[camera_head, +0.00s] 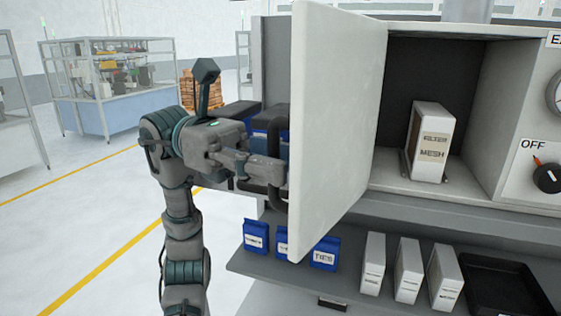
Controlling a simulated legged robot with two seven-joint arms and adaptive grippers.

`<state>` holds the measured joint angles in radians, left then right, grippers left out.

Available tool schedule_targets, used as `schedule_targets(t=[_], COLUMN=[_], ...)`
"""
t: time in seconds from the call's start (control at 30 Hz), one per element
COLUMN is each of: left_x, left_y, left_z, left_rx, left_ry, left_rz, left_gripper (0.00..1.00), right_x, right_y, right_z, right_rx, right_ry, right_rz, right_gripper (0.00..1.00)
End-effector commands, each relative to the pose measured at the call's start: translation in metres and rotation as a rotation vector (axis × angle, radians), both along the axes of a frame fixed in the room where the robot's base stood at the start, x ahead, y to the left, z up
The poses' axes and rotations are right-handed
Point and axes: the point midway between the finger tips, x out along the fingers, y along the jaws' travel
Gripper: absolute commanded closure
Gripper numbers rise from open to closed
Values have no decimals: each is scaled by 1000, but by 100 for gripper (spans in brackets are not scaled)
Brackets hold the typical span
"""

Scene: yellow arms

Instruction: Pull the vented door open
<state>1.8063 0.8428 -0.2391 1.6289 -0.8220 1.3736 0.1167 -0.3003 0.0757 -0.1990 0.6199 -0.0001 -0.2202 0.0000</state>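The door (338,120) is a white panel swung out toward me, standing wide of the cabinet opening (460,75). I see its plain inner side; its outer face and any vents are turned away. A dark bar handle (275,195) sticks out on its left side. My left gripper (268,168) is at this handle, its fingers overlapping the bar. Whether the fingers are closed on it is not clear. My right gripper is not in view.
Inside the cabinet stands a white filter mesh block (431,145). The shelf (345,285) below holds blue packets (324,254), several white blocks (408,270) and a black tray (503,285). A control panel with an OFF knob (547,178) is at right. Open floor lies left.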

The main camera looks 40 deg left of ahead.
Motion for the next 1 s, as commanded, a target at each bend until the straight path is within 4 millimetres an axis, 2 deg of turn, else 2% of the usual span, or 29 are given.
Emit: schedule_targets(t=[0.17, 0.27, 0.37, 0.8, 1.0], left_x=[-1, -1, -1, -8, -9], left_y=[-7, -7, 2, 104, 122], left_z=[0, 0, 0, -4, -4], left_rx=[7, 8, 6, -5, -1], left_ry=[0, 0, 1, 2, 2], left_rz=[-2, -2, 0, 0, -1], left_gripper=[61, 61, 61, 61, 61], right_x=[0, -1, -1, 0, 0], right_y=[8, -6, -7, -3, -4], right_z=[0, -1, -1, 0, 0], right_rx=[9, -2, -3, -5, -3], right_ry=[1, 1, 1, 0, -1], right_rz=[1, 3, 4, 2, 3], right_gripper=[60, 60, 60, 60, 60])
